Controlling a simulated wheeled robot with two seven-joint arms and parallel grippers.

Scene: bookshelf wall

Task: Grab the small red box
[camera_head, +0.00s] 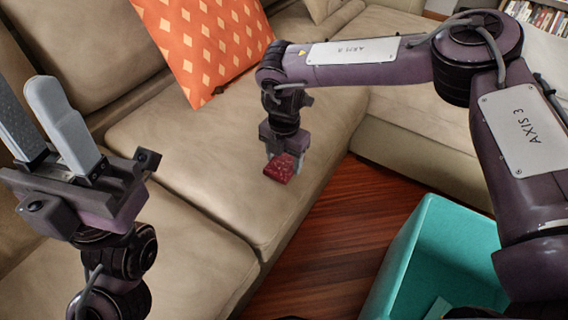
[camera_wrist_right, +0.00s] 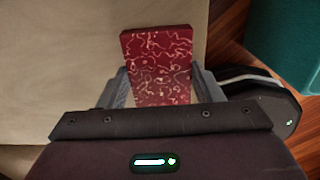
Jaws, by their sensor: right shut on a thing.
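The small red box (camera_head: 281,168) is at the front edge area of the beige sofa seat in the head view. It is dark red with pale squiggly lines and also shows in the right wrist view (camera_wrist_right: 158,62). My right gripper (camera_head: 284,155) reaches down from above and is shut on the box, with a finger on each side of it. Whether the box touches the seat I cannot tell. My left gripper (camera_head: 52,120) is raised at the left of the head view, fingers pointing up, a gap between them, empty.
An orange patterned cushion (camera_head: 205,45) leans on the sofa (camera_head: 190,150) behind the box. A teal open bin (camera_head: 415,245) stands on the dark wood floor (camera_head: 335,235) at lower right. Another sofa section (camera_head: 425,135) lies to the right. Books (camera_head: 545,18) show at the top right.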

